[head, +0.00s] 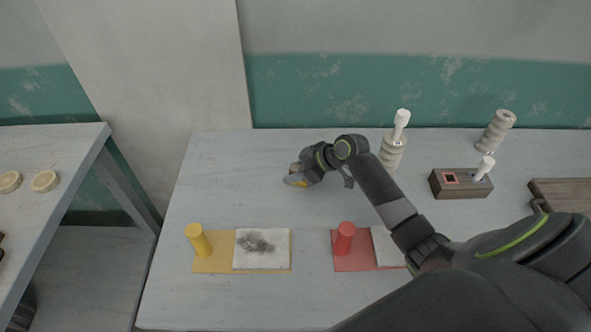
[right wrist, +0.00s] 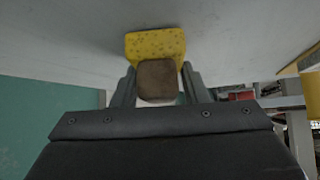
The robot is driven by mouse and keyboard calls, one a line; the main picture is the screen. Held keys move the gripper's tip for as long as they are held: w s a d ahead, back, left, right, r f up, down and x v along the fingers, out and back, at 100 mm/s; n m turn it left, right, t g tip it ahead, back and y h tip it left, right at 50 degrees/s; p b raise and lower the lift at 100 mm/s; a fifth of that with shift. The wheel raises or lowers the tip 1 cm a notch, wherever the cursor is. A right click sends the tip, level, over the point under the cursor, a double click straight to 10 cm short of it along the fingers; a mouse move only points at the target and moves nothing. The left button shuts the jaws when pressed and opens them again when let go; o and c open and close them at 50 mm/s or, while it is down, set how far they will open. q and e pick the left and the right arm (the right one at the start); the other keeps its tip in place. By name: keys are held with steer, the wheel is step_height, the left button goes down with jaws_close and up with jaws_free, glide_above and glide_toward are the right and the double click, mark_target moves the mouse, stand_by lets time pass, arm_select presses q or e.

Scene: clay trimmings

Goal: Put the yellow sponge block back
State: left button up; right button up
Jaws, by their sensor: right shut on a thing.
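The yellow sponge block (right wrist: 155,44) is speckled and has a brown block-shaped part (right wrist: 157,80) on it. My right gripper (right wrist: 158,75) is shut on this brown part, with the yellow face beyond the fingertips. In the head view my right gripper (head: 296,176) is over the back left of the table, left of the dark wooden holder. Whether the sponge touches the table is hard to tell. The left gripper is out of view.
A yellow mat (head: 212,267) carries a yellow peg (head: 198,240) and a smudged white tile (head: 262,262). A red mat (head: 350,264) has a red peg (head: 345,238) and tile. The wooden holder (head: 448,189) has a red-edged square recess. Ridged pale columns (head: 495,132) stand behind.

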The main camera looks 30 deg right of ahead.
steer(key=shift+f, duration=0.1)
steer(key=o, duration=1.1)
steer(key=shift+r, duration=0.25)
steer(key=shift+b+v, duration=0.3)
steer(key=shift+v, duration=5.65)
steer(key=shift+f, duration=0.15)
